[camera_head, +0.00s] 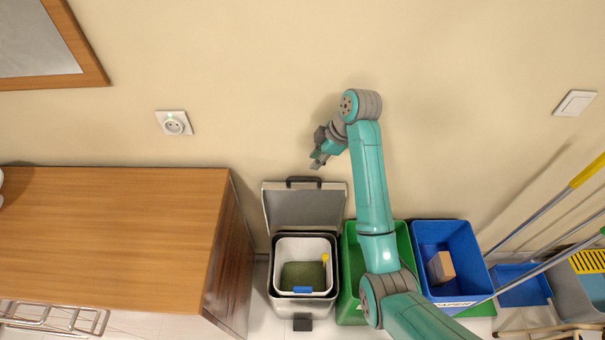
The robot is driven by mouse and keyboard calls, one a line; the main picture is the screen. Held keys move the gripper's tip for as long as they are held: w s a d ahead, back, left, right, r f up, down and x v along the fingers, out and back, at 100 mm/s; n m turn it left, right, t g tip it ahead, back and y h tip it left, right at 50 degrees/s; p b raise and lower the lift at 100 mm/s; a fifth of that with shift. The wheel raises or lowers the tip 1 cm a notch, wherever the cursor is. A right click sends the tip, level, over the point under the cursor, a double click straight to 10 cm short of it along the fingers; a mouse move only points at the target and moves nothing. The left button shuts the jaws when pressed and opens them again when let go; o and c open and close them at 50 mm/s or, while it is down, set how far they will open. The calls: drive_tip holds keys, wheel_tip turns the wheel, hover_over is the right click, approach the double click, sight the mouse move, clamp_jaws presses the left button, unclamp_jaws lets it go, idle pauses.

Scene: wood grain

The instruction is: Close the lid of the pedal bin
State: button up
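The pedal bin (274,290) stands on the floor against the wall, to the right of the wooden cabinet. Its grey lid (303,210) is raised and leans back near the wall, with a dark handle (303,180) at its top edge. Its dark pedal (302,324) shows at the front. Inside the bin are a green item (303,275), a blue item and a small yellow item. My gripper (315,162) is above the lid's top edge, slightly right of the handle. It looks apart from the lid, though depth is hard to judge. Its fingers are too small to read.
A green bin (350,262) stands right of the pedal bin, partly behind my arm. A blue bin (462,240) holding a box (440,267) is beyond it. The wooden cabinet (110,235) is close on the left. Mop handles (540,220) lean at the right.

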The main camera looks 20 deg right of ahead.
sight(301, 178)
drive_tip(key=x, duration=1)
drive_tip(key=shift+a+f, duration=0.1)
drive_tip(key=shift+f, duration=0.15)
drive_tip(key=shift+c, duration=0.3)
clamp_jaws()
